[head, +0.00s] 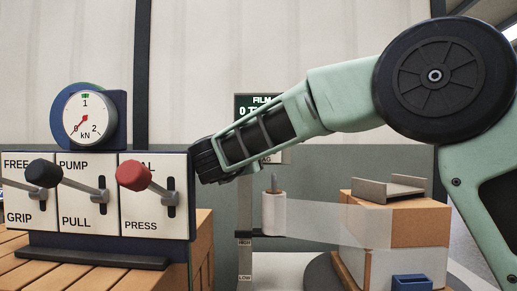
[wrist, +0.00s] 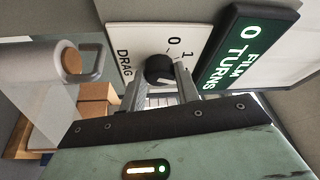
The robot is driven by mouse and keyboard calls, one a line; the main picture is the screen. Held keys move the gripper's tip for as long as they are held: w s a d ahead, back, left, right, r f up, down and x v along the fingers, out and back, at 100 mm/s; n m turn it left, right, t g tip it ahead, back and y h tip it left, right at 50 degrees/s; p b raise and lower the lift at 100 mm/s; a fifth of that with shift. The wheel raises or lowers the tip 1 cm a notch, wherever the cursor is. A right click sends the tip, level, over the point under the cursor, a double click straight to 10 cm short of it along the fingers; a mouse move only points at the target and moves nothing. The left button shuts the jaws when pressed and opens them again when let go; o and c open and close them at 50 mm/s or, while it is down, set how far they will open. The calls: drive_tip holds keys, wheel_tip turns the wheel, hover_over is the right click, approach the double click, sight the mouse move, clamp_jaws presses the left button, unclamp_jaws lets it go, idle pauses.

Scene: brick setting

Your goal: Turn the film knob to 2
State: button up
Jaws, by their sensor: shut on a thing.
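The film knob (wrist: 158,68) is a black round knob on a white plate (wrist: 121,38) marked DRAG, with 0 and 1 readable beside it in the wrist view. My gripper (wrist: 163,80) is shut on the knob, one finger on each side. A 2 mark and the knob's pointer cannot be made out. A dark green display (wrist: 243,45) beside the plate reads FILM 0 TURNS. In the head view my arm covers much of this display (head: 262,99) and hides the knob.
A lever panel (head: 98,218) with black and red handles and a kN gauge (head: 85,115) stands at the left. A film roll (head: 273,214) stands below my forearm, its clear film (head: 335,222) stretched to a stack of boxes (head: 405,232) on the right.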

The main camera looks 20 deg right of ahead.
idle(0.4)
drive_tip(key=o, duration=1)
drive_tip(key=shift+c, duration=0.2)
